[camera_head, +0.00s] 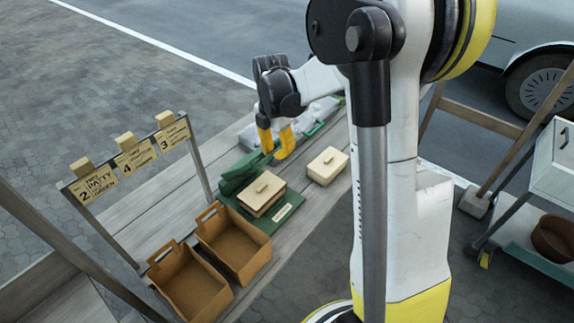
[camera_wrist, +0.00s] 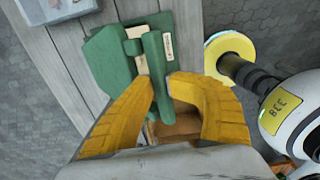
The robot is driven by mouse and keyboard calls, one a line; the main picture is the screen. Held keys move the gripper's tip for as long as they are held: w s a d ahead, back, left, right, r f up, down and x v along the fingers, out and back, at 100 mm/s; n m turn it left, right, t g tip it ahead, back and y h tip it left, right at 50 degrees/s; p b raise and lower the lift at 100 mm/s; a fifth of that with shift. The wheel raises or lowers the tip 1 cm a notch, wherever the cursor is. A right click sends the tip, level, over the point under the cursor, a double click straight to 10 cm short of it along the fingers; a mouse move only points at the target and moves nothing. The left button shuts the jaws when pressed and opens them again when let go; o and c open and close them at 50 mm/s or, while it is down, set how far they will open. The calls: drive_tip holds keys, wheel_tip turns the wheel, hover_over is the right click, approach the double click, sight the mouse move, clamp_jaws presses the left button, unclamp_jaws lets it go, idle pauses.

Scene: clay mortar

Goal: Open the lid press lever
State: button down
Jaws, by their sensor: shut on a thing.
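The green lid press (camera_head: 240,180) stands on the wooden bench, with a tan lidded box (camera_head: 262,190) on its base plate. Its green lever (camera_wrist: 156,62) runs down the middle of the wrist view, between my yellow fingers. My gripper (camera_head: 274,152) is over the back end of the press, and in the wrist view my gripper (camera_wrist: 161,84) is shut on the lever. The press plate (camera_wrist: 108,58) shows left of the lever. My fingers hide part of the lever and most of the box.
Two brown bins (camera_head: 190,283) stand at the bench's near end. Another tan lidded box (camera_head: 327,166) sits right of the press. A grey unit (camera_head: 314,112) lies behind it. A post frame with numbered cards (camera_head: 134,155) stands at left. A cart (camera_head: 545,215) is at right.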

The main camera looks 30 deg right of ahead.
drive_tip(key=w+a+r+p, duration=0.2)
drive_tip(key=w+r, duration=0.2)
drive_tip(key=w, duration=0.1)
drive_tip(key=shift+w+r, duration=0.2)
drive_tip(key=shift+w, duration=0.05)
drive_tip(key=c, duration=2.1)
unclamp_jaws()
drive_tip(key=shift+w+a, duration=0.1)
drive_tip(key=shift+w, duration=0.05)
drive_tip(key=o, duration=0.8)
drive_tip(key=shift+f, duration=0.2)
drive_tip(key=shift+r, duration=0.1)
wheel_tip(320, 180, up, 12)
